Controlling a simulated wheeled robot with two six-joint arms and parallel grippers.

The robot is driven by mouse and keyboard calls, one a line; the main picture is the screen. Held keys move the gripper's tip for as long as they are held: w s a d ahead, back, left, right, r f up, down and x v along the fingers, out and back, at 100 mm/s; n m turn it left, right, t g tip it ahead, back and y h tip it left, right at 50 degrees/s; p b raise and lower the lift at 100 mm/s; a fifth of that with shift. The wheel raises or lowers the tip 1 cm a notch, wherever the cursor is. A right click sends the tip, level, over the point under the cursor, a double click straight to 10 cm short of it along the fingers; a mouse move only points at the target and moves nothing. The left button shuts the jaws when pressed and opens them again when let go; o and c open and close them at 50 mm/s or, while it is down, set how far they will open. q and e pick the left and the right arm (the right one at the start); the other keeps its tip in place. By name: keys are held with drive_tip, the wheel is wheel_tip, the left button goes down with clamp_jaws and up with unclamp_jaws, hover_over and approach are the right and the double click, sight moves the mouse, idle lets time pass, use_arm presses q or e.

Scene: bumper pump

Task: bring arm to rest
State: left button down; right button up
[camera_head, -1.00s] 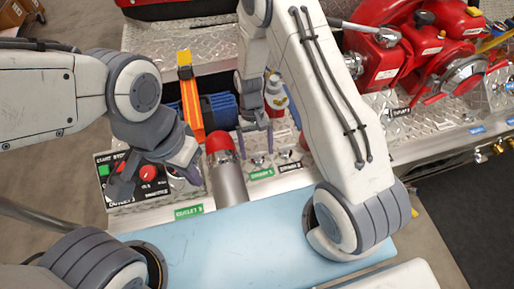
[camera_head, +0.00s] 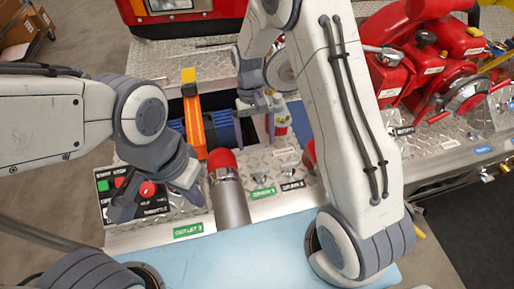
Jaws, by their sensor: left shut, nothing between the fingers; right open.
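My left gripper (camera_head: 124,208) hangs over the control panel (camera_head: 104,202) at the left, its dark fingers covering part of the panel. It is shut and holds nothing. My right gripper (camera_head: 255,132) points down in the middle, between the blue motor (camera_head: 222,122) and a small white-and-red bottle (camera_head: 281,116). It is open, with no object visible between its fingers. My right arm is folded and crosses the view in front of the pump. Whether either gripper touches anything is hard to tell.
A red-capped pipe (camera_head: 229,190) stands between the grippers, beside an orange upright bar (camera_head: 196,122). The red pump engine (camera_head: 425,70) fills the right. Drain knobs (camera_head: 259,180) line the front edge. The light blue surface (camera_head: 222,255) in front is clear.

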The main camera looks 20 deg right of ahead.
idle(0.5)
drive_tip(key=s+a+r+n+t, duration=0.2)
drive_tip(key=s+a+r+n, duration=0.1)
drive_tip(key=s+a+r, duration=0.5)
drive_tip(key=s+r+n+t+y, duration=0.1)
drive_tip(key=s+r+n, duration=0.3)
drive_tip(key=s, duration=0.8)
wheel_tip(320, 180, up, 2)
drive_tip(key=shift+s+d+r+n+t, duration=0.25)
drive_tip(key=shift+d+t, duration=0.2)
drive_tip(key=shift+t, duration=0.25)
